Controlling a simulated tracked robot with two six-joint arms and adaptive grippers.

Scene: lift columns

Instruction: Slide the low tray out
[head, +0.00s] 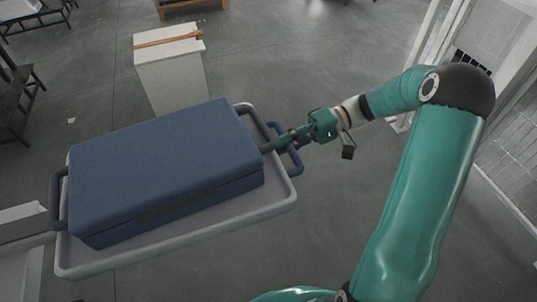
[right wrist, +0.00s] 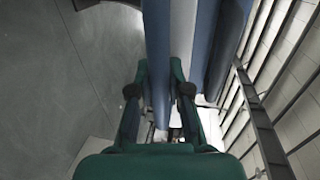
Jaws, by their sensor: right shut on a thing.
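A grey low tray (head: 190,236) with a rounded rim is in the head view, with a blue case (head: 165,165) lying flat on it. A blue handle loop (head: 296,165) sticks out at the tray's right end. A dark handle (head: 56,198) shows at the left end. My right gripper (head: 280,143) reaches in from the right and is shut on the blue handle. In the right wrist view, my right gripper's fingers (right wrist: 160,68) stand on both sides of the blue handle bar (right wrist: 157,40). My left gripper is not in view.
A white box-like stand (head: 172,75) with an orange-brown strip on top is behind the tray. Dark chairs (head: 15,90) are at the far left. A white frame (head: 440,50) stands at the right. Grey floor between them is clear.

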